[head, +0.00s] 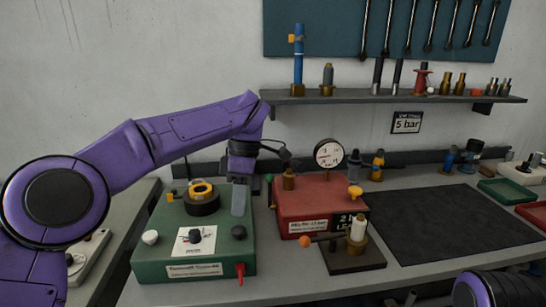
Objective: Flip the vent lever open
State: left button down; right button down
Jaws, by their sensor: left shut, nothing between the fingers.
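My left gripper (239,208) points down over the back right part of a green box (205,270); its fingers are shut and empty. A lever with an orange ball knob (304,242) reaches left from a white and brass valve (357,232) on a dark block (356,260), right of the gripper. It lies roughly level. No readable label marks it as the vent lever. A small red lever (240,270) hangs down at the green box's front right. My gripper is apart from both levers. Of my right arm only a purple part shows at bottom right; its gripper is out of view.
A red box (305,205) with a round gauge (328,153) behind it stands right of my left gripper. The green box carries a black and yellow ring (202,199) and knobs. A black mat (450,220) lies clear at right. A shelf (390,98) holds several fittings.

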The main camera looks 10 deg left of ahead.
aim_at(270, 179)
jog(key=i, duration=1.15)
